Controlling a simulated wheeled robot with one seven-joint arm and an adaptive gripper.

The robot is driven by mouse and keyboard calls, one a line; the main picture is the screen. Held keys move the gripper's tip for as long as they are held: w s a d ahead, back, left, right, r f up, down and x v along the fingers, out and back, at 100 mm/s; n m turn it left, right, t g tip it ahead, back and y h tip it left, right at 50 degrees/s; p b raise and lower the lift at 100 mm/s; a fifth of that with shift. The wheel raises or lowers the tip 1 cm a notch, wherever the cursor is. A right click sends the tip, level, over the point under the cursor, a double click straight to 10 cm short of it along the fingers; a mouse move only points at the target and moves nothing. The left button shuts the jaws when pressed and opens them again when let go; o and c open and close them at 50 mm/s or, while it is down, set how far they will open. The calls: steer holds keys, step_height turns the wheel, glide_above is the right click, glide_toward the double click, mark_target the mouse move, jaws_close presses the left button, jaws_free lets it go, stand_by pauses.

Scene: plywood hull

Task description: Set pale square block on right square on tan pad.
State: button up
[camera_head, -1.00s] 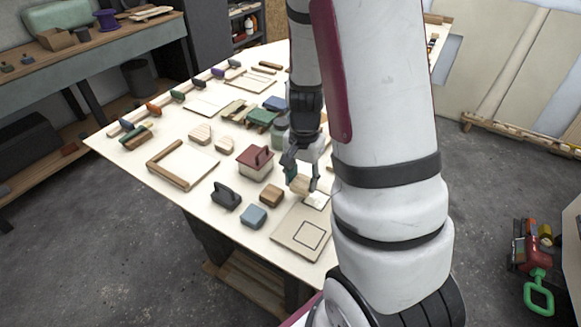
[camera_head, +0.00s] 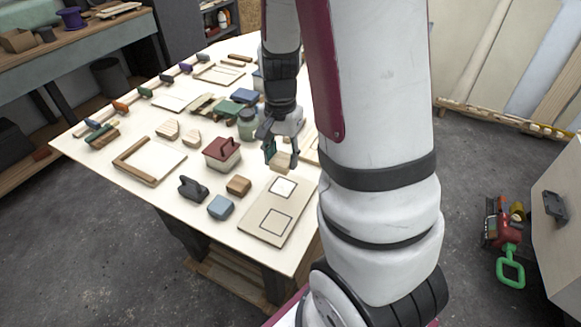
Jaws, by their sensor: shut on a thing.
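The tan pad (camera_head: 258,210) lies near the front edge of the table and bears two dark-outlined squares. The farther square (camera_head: 283,187) is whitish inside and lies slightly right of the nearer one in the picture. The nearer square (camera_head: 276,222) is tan inside. My gripper (camera_head: 281,157) points down and is shut on a pale wooden block (camera_head: 280,163). The block appears just beyond the farther square in the picture. Its exact height above the table is hard to tell, and the fingers partly hide it.
A brown block (camera_head: 239,185), a blue block (camera_head: 221,207), a dark handled block (camera_head: 193,188) and a red-lidded box (camera_head: 222,153) stand left of the pad. A green jar (camera_head: 247,124) is close behind my gripper. My arm hides the table's right part.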

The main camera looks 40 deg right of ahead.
steer(key=shift+f+b, duration=2.7)
steer(key=shift+f, duration=1.1)
steer(key=o, duration=1.1)
steer(key=shift+o, duration=0.2)
step_height(320, 180, up, 12)
steer(key=shift+s, duration=0.1)
